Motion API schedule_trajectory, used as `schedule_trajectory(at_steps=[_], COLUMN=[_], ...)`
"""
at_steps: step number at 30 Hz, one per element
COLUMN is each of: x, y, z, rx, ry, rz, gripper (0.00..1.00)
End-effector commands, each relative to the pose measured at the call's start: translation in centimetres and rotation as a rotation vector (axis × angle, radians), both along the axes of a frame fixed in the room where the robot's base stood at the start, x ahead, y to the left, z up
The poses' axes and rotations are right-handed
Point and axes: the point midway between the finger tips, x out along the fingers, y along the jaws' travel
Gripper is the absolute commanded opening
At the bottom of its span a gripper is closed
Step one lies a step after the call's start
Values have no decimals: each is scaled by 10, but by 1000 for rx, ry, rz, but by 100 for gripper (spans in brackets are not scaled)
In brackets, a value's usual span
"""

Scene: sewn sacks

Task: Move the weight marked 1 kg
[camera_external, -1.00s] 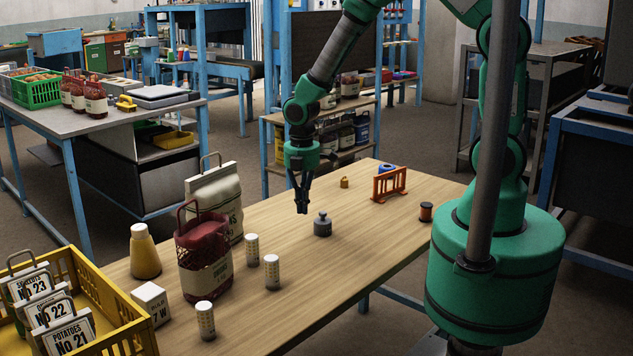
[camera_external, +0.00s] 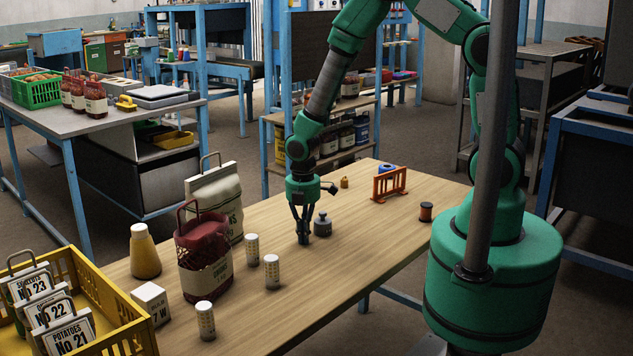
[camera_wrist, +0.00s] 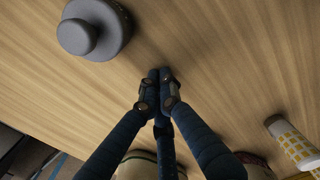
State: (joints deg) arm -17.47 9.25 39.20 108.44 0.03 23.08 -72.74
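A grey weight with a round knob (camera_external: 322,226) stands upright on the wooden table (camera_external: 375,238). No marking on it can be read. It also shows at the top left of the wrist view (camera_wrist: 92,28). A smaller brass-coloured piece (camera_external: 344,183) stands farther back; I cannot tell if it is a weight. My gripper (camera_external: 304,238) points down, low over the table, just left of the grey weight. In the wrist view my gripper's dark fingertips (camera_wrist: 160,76) are together with nothing between them, and a gap separates them from the weight.
An orange rack (camera_external: 389,185) and a dark spool (camera_external: 426,211) stand right of the weight. Left are a red net sack (camera_external: 205,265), a pale sack (camera_external: 225,200), several small cylinders (camera_external: 272,271), a yellow bottle (camera_external: 145,255), a white box (camera_external: 151,303) and a yellow crate (camera_external: 110,290).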

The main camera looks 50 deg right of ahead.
Motion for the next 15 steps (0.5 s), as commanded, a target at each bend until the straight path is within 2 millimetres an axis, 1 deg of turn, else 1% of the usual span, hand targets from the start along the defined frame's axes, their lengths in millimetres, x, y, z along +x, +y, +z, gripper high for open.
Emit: schedule_trajectory(at_steps=[1, 6, 10, 15], x=[0, 0, 0, 0], y=[-9, -25, -32, -35], z=[0, 1, 1, 2], rx=[0, 0, 0, 0], ry=[0, 0, 0, 0], rz=[-6, -5, -4, -2], gripper=[0, 0, 0, 0])
